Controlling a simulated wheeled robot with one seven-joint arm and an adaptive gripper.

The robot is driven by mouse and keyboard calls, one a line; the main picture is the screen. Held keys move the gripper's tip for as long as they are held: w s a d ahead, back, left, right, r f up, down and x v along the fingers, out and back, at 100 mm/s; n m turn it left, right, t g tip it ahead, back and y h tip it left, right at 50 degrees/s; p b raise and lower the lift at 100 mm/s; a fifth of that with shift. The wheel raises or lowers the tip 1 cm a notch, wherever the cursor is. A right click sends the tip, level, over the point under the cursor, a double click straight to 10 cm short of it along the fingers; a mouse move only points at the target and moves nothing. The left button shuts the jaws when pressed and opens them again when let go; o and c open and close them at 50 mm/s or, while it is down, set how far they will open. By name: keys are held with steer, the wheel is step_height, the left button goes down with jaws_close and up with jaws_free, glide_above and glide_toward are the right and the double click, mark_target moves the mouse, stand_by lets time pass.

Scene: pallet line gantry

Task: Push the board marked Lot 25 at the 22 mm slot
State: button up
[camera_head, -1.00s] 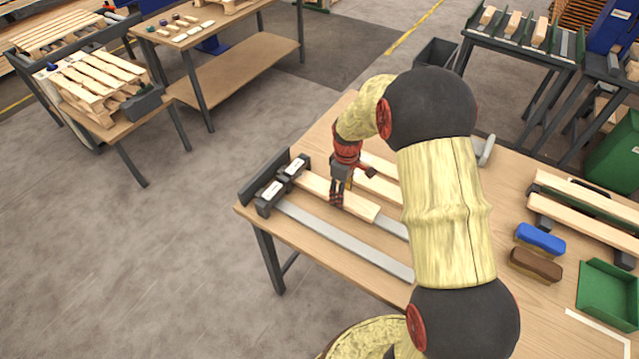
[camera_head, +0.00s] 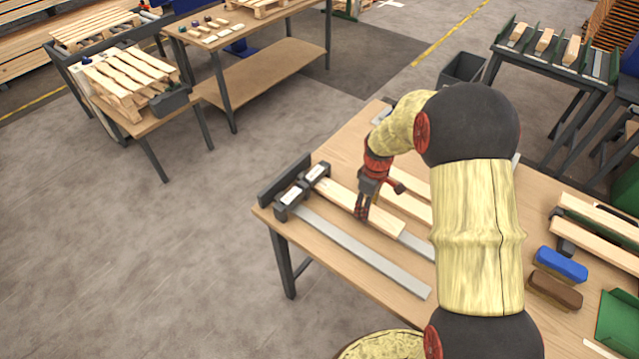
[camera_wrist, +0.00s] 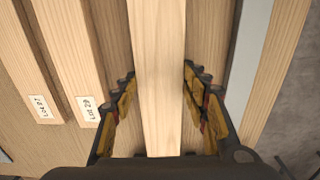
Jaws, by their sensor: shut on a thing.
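My gripper (camera_head: 362,210) is shut on a pale wooden board (camera_head: 389,223) on the bench, with its fingers on either side. In the wrist view, the board (camera_wrist: 159,70) runs between the fingers (camera_wrist: 160,105), and no label shows on its visible part. In the head view its far-left end is close to a dark slot block (camera_head: 315,173) with a white label. A second dark labelled block (camera_head: 289,201) stands beside it. I cannot read the slot labels, nor tell whether the board's end is inside the slot.
Two more boards with white labels, not fully legible, lie left in the wrist view (camera_wrist: 27,60) (camera_wrist: 75,60). A grey metal strip (camera_head: 365,255) runs alongside the held board. A blue block (camera_head: 562,264) and a brown block (camera_head: 555,289) lie at the right of the bench.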

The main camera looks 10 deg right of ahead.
mark_target(385, 221)
steer(key=shift+s+d+f+p, duration=0.15)
steer(key=shift+s+d, duration=0.45)
steer(key=shift+s, duration=0.3)
steer(key=shift+s+d+p, duration=0.1)
steer(key=shift+s+d, duration=0.55)
steer(key=shift+s, duration=0.2)
steer(key=shift+s+d+f+p, duration=0.15)
steer(key=shift+s+d, duration=0.45)
steer(key=shift+s, duration=0.3)
steer(key=o, duration=1)
steer(key=shift+r, duration=0.1)
steer(key=shift+c, duration=0.2)
steer(key=o, duration=0.4)
steer(key=shift+w+r, duration=0.1)
steer(key=shift+w, duration=0.05)
steer(key=shift+r, duration=0.1)
steer(key=shift+w+r, duration=0.1)
steer(key=shift+r, duration=0.1)
step_height(385, 221, up, 12)
steer(key=shift+f, duration=0.25)
